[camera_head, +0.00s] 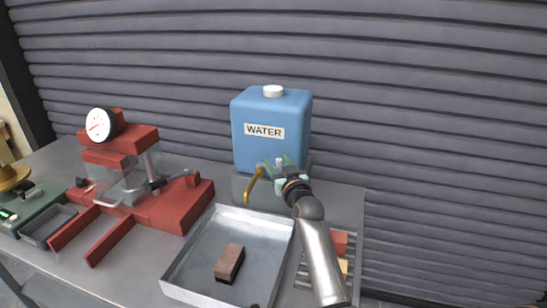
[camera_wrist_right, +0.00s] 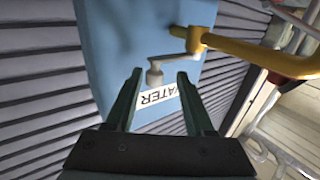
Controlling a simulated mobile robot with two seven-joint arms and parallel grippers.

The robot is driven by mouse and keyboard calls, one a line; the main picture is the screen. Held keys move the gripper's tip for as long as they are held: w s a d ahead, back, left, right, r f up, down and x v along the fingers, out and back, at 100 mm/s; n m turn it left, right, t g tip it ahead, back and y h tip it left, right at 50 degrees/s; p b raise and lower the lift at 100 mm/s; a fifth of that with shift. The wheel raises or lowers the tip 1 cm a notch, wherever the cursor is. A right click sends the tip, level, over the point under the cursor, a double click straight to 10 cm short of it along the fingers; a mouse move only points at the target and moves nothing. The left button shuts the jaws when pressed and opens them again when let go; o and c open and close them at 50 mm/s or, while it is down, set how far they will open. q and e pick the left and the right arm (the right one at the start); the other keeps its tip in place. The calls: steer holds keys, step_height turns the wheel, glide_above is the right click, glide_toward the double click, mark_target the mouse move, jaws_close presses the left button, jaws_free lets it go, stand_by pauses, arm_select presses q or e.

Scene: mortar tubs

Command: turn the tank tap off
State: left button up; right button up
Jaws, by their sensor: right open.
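The blue water tank (camera_head: 271,112) stands on a grey block at the back of the bench; its face fills much of the right wrist view (camera_wrist_right: 115,30). The tap's yellow spout (camera_head: 253,184) hangs down at the tank's lower front, also large in the wrist view (camera_wrist_right: 262,57). A grey tap handle (camera_wrist_right: 171,59) reaches sideways from the spout's root to a round knob (camera_wrist_right: 154,76). My right gripper (camera_head: 276,165) is open at the tap; in the wrist view its fingertips (camera_wrist_right: 159,74) lie either side of the knob. I cannot tell whether they touch it. My left gripper is not in view.
A metal tray (camera_head: 190,270) holding a brown brick (camera_head: 229,262) lies in front of the tank, near the spout. A red press with a dial (camera_head: 160,205) stands to the left. A rack with coloured blocks (camera_head: 339,243) is partly behind my right arm.

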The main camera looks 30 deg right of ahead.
steer(key=shift+s+r, duration=0.1)
steer(key=shift+a, duration=0.1)
jaws_close()
stand_by(0.3)
